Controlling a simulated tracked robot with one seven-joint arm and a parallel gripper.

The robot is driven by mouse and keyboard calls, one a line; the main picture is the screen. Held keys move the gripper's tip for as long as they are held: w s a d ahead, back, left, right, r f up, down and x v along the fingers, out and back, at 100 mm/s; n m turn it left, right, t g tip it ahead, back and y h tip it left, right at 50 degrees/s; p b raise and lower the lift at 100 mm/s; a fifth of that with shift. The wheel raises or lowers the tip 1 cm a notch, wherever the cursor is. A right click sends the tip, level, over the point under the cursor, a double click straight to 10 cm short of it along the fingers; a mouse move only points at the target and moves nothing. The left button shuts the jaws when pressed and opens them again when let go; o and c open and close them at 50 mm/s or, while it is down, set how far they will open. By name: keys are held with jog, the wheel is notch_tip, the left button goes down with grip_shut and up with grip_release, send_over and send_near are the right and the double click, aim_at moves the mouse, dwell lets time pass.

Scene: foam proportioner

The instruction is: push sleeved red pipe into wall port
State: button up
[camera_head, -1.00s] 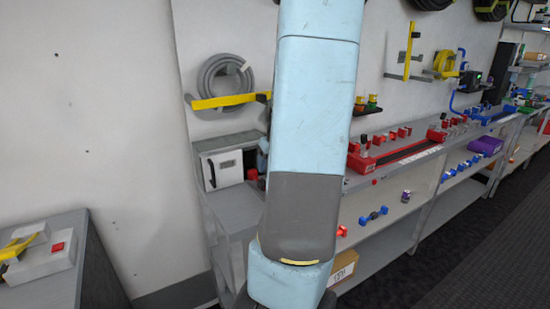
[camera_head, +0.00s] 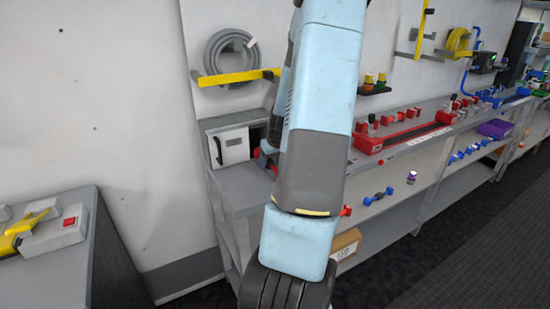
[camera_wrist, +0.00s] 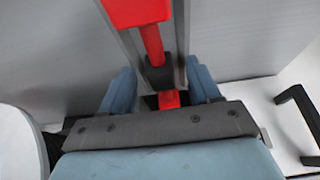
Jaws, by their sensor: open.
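In the wrist view, a red pipe (camera_wrist: 152,43) with a black sleeve (camera_wrist: 160,76) runs down from a wider red end at the top. A red part (camera_wrist: 169,99) shows below the sleeve. My gripper (camera_wrist: 161,77) is open, with one blue finger on each side of the sleeve and visible gaps between. In the head view my arm hides most of the pipe, and a little red shows beside my gripper (camera_head: 268,155). I cannot make out the wall port clearly in either view.
A grey box (camera_head: 226,124) with a white, black-handled front stands on the bench left of my gripper. A coiled grey hose (camera_head: 231,55) hangs above on a yellow bracket (camera_head: 234,77). Red fittings (camera_head: 400,138) line the bench at right. A separate grey table (camera_head: 62,260) stands at left.

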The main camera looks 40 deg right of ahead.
jog(key=shift+c, duration=0.3)
grip_shut()
dwell(0.3)
